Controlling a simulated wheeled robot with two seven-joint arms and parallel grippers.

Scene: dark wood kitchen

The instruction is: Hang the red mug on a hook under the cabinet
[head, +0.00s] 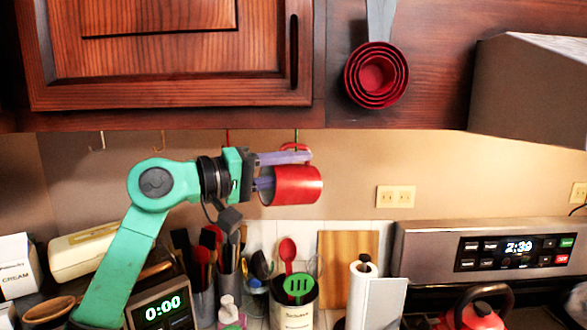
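The red mug (298,186) lies sideways in the air below the cabinet (170,117), with its mouth to the left and its handle (294,147) on top. My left gripper (283,171) reaches it from the left. Its upper finger runs over the mug's wall at the handle and its lower finger goes to the mouth, so it appears shut on the wall. Under the cabinet are a pale hook (97,143), a tan hook (161,141), a red hook (228,136) and a green hook (296,136). The green hook is right at the handle; I cannot tell whether they touch. My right gripper is out of view.
Red measuring cups (377,75) hang on the cabinet front. A range hood (530,85) juts out at right. Below stand a utensil crock (294,312), a paper towel roll (360,290), a cutting board (347,262) and a timer (160,308).

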